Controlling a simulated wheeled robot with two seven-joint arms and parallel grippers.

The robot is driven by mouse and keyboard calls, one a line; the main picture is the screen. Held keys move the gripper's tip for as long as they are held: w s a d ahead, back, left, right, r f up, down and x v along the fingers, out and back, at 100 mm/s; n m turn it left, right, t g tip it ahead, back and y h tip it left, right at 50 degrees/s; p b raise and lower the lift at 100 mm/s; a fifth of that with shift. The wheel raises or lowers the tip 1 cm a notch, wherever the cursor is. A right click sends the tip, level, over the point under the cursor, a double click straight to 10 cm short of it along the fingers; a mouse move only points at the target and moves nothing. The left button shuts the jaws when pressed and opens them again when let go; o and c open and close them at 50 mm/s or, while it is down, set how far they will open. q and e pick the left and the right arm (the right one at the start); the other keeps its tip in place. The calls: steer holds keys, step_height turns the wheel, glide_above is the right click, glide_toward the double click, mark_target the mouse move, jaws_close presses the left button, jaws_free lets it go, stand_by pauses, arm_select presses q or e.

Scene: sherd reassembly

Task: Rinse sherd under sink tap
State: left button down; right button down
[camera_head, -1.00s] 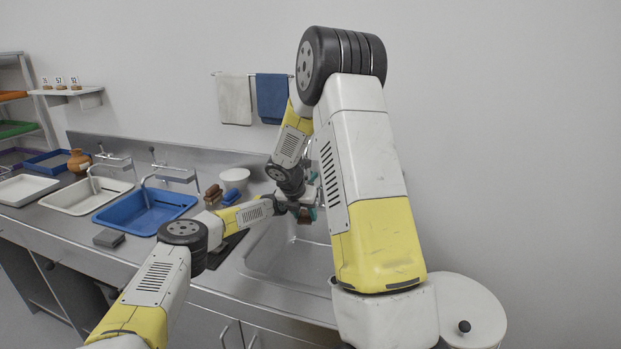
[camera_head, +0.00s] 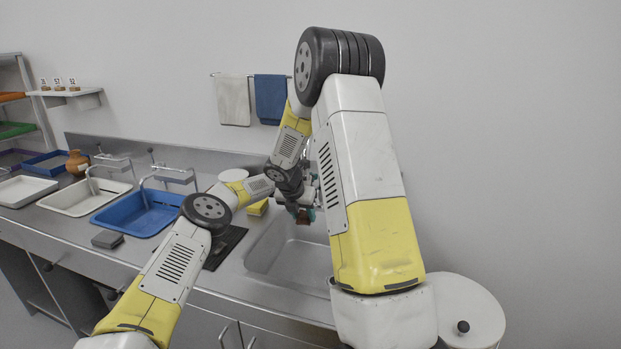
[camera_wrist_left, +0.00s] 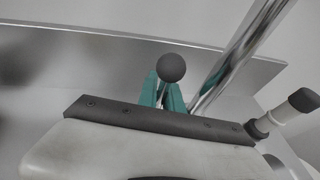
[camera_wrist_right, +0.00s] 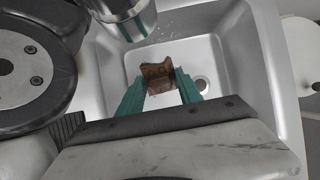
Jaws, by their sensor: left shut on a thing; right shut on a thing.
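The brown sherd (camera_wrist_right: 158,72) with dark marks is held between the teal fingertips of my right gripper (camera_wrist_right: 160,88), over the sink basin (camera_wrist_right: 232,52). In the head view the sherd (camera_head: 303,217) is small below my right wrist. The metal tap spout (camera_wrist_right: 125,14) is just above and left of it in the right wrist view; small pale specks, perhaps water drops, show beside the spout. My left gripper (camera_wrist_left: 168,92) is shut on a dark round knob (camera_wrist_left: 173,68), beside a shiny metal pipe (camera_wrist_left: 240,58). In the head view my left gripper is hidden behind the right arm.
The drain (camera_wrist_right: 201,84) is open below the sherd. A yellow sponge (camera_head: 258,208) and a white bowl (camera_head: 233,175) stand left of the sink. A blue tub (camera_head: 146,214) and a cream tub (camera_head: 86,197) are further left. A white round lidded bin (camera_head: 470,305) stands at right.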

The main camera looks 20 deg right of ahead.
arm_select(q)
steer(key=c, duration=1.5)
jaws_free()
steer(key=shift+r, duration=0.1)
steer(key=v, duration=1.1)
steer(key=shift+s+a, duration=0.25)
steer(key=shift+a, duration=0.1)
arm_select(e)
steer(key=s+a, duration=0.5)
steer(key=s, duration=0.1)
steer(key=shift+a, duration=0.15)
